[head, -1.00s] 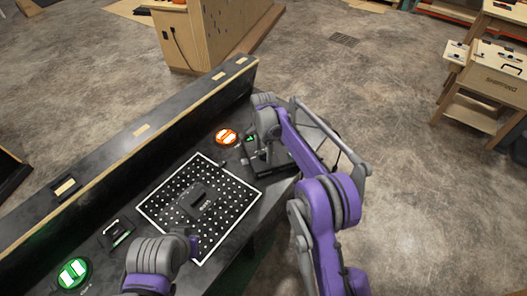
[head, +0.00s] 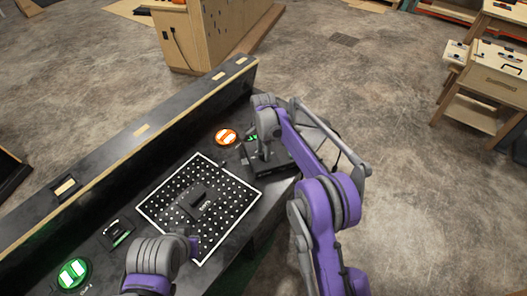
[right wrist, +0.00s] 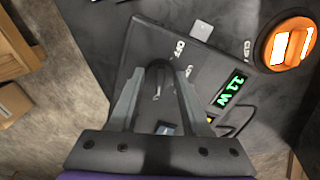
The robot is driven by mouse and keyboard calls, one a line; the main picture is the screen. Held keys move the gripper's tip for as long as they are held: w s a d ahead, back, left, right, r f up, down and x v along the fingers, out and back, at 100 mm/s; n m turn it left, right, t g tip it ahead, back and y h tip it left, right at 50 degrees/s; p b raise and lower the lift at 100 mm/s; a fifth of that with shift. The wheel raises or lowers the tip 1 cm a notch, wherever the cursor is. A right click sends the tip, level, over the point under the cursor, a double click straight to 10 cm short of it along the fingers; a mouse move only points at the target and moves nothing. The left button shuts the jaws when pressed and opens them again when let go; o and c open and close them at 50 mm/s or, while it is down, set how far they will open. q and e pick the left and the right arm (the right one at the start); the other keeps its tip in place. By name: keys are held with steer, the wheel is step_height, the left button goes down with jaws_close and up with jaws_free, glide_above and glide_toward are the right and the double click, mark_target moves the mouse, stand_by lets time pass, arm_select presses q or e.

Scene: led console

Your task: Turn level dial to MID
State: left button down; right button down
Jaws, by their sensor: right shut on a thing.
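The level dial (right wrist: 159,80) is a dark knob on the black control box (right wrist: 130,55). My right gripper (right wrist: 160,76) reaches down over the box with its fingers closed on either side of the knob. The knob is partly hidden and its pointer direction is hard to make out. The label OFF (right wrist: 179,50) and another small label show beside it. A green lit display (right wrist: 230,90) on the box appears to read 11 W. In the head view my right gripper (head: 263,150) is over the box. My left arm is at bottom left; its fingers are not clear.
An orange round switch (head: 226,137) stands beside the box; it also shows in the right wrist view (right wrist: 289,42). A white-bordered dotted panel (head: 160,207) carries a dark block (head: 203,203). A green round switch (head: 73,272) is at lower left. A raised ledge (head: 120,145) runs behind.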

steer(key=n, duration=0.4)
steer(key=shift+n+b, duration=0.3)
steer(key=shift+n, duration=0.1)
steer(key=n, duration=0.4)
steer(key=shift+d+n, duration=0.1)
steer(key=shift+n, duration=0.2)
stand_by(0.3)
steer(key=shift+c, duration=1.8)
jaws_free()
steer(key=shift+r, duration=0.15)
step_height(320, 180, up, 11)
steer(key=shift+f, duration=0.2)
